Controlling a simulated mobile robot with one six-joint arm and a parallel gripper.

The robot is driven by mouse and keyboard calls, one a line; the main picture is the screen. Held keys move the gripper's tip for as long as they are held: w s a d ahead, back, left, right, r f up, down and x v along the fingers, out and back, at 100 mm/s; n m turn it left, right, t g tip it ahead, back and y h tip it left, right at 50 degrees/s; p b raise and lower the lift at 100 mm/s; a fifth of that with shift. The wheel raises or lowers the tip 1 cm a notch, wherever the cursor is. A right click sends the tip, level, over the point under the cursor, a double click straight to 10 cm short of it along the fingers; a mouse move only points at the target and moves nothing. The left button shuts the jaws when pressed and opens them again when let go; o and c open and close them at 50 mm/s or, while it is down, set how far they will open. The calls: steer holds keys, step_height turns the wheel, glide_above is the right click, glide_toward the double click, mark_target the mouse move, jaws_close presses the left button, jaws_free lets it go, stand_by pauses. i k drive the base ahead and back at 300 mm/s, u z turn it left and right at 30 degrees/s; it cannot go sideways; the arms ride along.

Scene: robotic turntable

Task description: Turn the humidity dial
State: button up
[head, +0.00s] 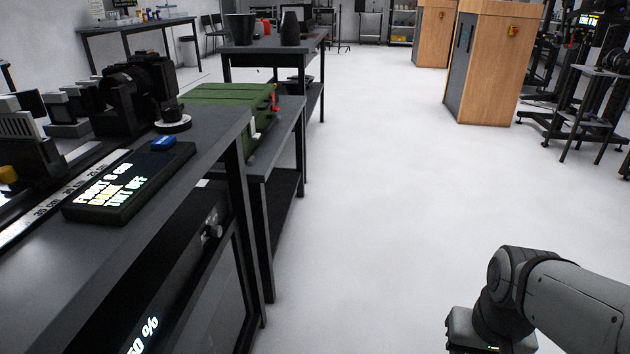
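A dark cabinet (218,312) stands under the left workbench. A small silver-and-black knob (212,230) sticks out near the top of its front and looks like the humidity dial. A lit display (143,336) low on the same front reads "50 %", with its first digit partly cut off by the lower picture edge. My arm shows at the lower right, well apart from the cabinet across open floor. My gripper is not in the picture.
The workbench (150,215) carries a camera (140,88) and a black box with lit text (125,185). A green case (235,97) lies on a bench behind. Wooden cabinets (492,62) stand farther back right. The white floor between is clear.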

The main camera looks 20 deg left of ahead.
mark_target(215, 231)
steer(key=z, duration=0.15)
steer(key=k, duration=0.9)
steer(key=u, duration=0.65)
steer(key=i, duration=1)
